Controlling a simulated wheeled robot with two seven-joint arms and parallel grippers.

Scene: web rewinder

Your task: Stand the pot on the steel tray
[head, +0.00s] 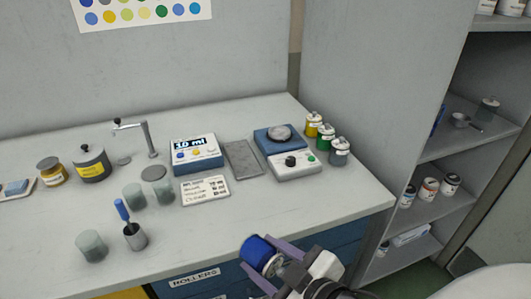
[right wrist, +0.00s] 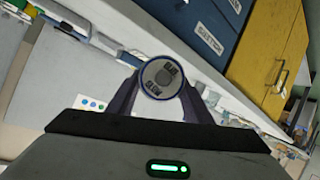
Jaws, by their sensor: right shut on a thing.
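A pot with a blue end and a white band (head: 258,251) is held by my right gripper (head: 270,262), in front of the bench's front edge at the bottom of the head view. The gripper is shut on it, and the pot lies tilted between the fingers. In the right wrist view the round end of the pot (right wrist: 162,77) faces the camera, grey with dark lettering and a blue rim. The steel tray (head: 243,158) is a flat grey plate on the bench, bare, well behind the gripper. My left gripper is not in view.
Left of the tray stands a blue dispenser box (head: 195,152) with a display; a label card (head: 205,190) lies in front. Right of it is a balance-like device (head: 283,148) and small pots (head: 326,138). A cup with a blue-handled brush (head: 134,236) stands front left.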

